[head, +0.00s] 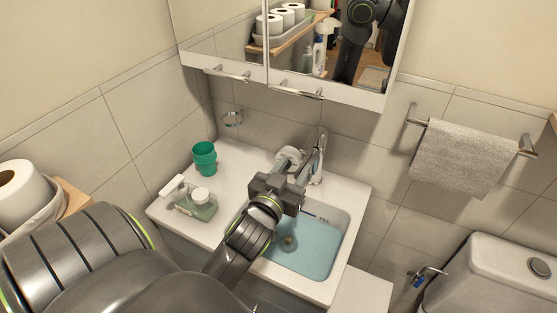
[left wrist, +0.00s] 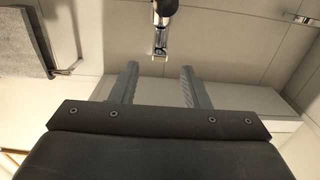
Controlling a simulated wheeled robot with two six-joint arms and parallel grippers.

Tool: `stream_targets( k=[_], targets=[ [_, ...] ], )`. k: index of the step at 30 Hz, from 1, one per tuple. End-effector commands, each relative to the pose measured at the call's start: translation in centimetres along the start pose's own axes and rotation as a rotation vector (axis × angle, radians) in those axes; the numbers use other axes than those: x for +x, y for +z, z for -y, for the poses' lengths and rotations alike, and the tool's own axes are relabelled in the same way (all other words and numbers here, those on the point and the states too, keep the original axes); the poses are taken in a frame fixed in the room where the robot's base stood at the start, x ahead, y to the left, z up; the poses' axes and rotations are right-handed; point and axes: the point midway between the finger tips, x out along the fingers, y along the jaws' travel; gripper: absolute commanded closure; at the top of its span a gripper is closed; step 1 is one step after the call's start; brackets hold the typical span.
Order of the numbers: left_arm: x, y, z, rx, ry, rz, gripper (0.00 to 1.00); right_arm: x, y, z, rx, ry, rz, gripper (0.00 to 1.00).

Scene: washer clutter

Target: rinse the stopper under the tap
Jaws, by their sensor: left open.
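My left gripper (head: 280,184) is over the back left part of the sink basin (head: 344,226), just left of the chrome tap (head: 319,160). In the left wrist view its two fingers (left wrist: 160,70) are apart with nothing between them, and the tap (left wrist: 160,42) shows beyond them. Pale blue water (head: 312,254) stands in the basin. A small round brownish thing (head: 289,242) shows in the basin; I cannot tell whether it is the stopper or the drain. My right gripper is not in view.
A green cup (head: 205,158) and a greenish tray (head: 184,209) with white items stand on the counter's left. A pale round thing (head: 289,156) is partly hidden behind my gripper. The mirror cabinet (head: 347,94) hangs above. A towel (head: 465,158) and toilet (head: 500,266) are right.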

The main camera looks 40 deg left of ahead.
Motion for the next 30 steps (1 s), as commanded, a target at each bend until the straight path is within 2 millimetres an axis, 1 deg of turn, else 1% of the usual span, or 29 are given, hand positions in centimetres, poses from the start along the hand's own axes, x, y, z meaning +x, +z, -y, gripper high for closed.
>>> stream_targets(
  k=[1,6,9,12,18,30],
  targets=[
    [-1.2,0.3,0.1,-0.003,-0.003,0.002,0.58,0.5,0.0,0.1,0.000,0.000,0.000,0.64],
    [-4.3,0.2,0.1,-0.002,-0.003,0.001,0.58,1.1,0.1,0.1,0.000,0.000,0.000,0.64],
    [-5.6,0.2,0.0,-0.002,-0.001,0.002,0.58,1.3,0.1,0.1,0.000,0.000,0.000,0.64],
    [-6.4,0.1,0.0,-0.001,-0.001,0.001,0.58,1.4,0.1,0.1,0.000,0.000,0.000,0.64],
    [-7.1,-0.1,0.0,0.001,-0.001,-0.002,0.58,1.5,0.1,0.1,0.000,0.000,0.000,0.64],
    [-7.1,-0.1,0.0,0.001,0.000,-0.002,0.58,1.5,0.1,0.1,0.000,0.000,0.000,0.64]
  ],
)
